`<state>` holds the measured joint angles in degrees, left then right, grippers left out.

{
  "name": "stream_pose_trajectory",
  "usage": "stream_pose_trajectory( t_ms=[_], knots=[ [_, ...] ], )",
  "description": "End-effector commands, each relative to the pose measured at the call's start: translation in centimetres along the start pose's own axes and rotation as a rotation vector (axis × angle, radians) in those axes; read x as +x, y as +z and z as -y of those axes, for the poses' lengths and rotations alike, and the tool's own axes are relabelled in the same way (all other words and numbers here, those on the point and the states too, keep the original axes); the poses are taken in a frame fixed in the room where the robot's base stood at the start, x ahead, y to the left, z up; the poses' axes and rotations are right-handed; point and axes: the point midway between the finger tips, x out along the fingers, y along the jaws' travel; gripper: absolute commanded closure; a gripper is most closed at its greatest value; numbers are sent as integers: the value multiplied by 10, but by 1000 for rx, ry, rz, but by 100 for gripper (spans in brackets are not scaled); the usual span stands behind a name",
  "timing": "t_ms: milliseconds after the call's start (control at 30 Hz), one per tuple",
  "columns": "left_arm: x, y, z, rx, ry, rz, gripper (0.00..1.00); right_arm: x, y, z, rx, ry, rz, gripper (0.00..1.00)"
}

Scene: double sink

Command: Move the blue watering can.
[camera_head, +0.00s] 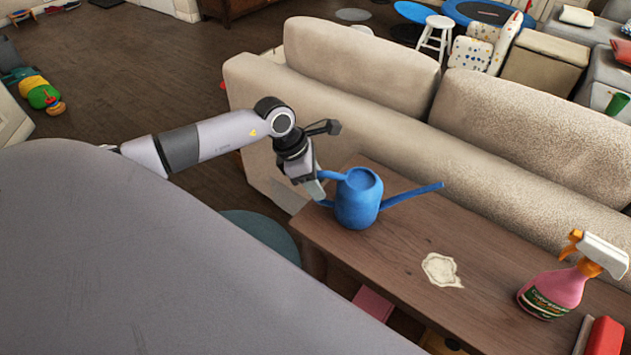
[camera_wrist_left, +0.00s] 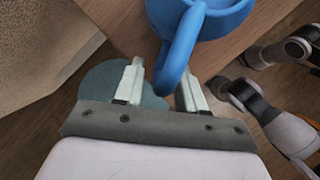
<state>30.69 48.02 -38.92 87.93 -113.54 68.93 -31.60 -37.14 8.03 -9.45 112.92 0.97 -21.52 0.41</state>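The blue watering can (camera_head: 357,205) stands upright near the left end of a wooden table, its long spout pointing right and its loop handle on the left. In the left wrist view, the can (camera_wrist_left: 205,18) is at the top and its handle comes down toward my gripper. My left gripper (camera_head: 319,189) is at the handle. In the left wrist view, the fingers of this gripper (camera_wrist_left: 162,70) are apart with the handle between them. A gap shows beside the left finger; the right finger is close to the handle. My right gripper is not identifiable in these views.
The wooden table (camera_head: 398,285) also holds a pale flat patch (camera_head: 441,270), a pink spray bottle (camera_head: 556,288) and a red object (camera_head: 606,338) on the right. A beige sofa (camera_head: 480,165) runs close behind the table. A round teal item (camera_head: 262,233) lies on the floor at left.

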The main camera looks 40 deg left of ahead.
Motion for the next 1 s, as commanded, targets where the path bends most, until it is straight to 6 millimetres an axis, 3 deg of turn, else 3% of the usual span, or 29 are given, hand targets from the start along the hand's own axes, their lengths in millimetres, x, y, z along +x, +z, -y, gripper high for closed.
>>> stream_pose_trajectory(
  t_ms=[367, 800, 1000],
  knots=[
    [-4, 0, 0, 0, 0, -1, 49, 1, 2, -1, -2, 1, 2, 100],
    [-65, 0, -1, 0, 2, 0, 49, 1, 2, -2, -2, 2, 2, 100],
    [-72, 0, 0, 0, 0, 0, 49, 1, 3, -2, -2, 2, 3, 100]
  ],
)
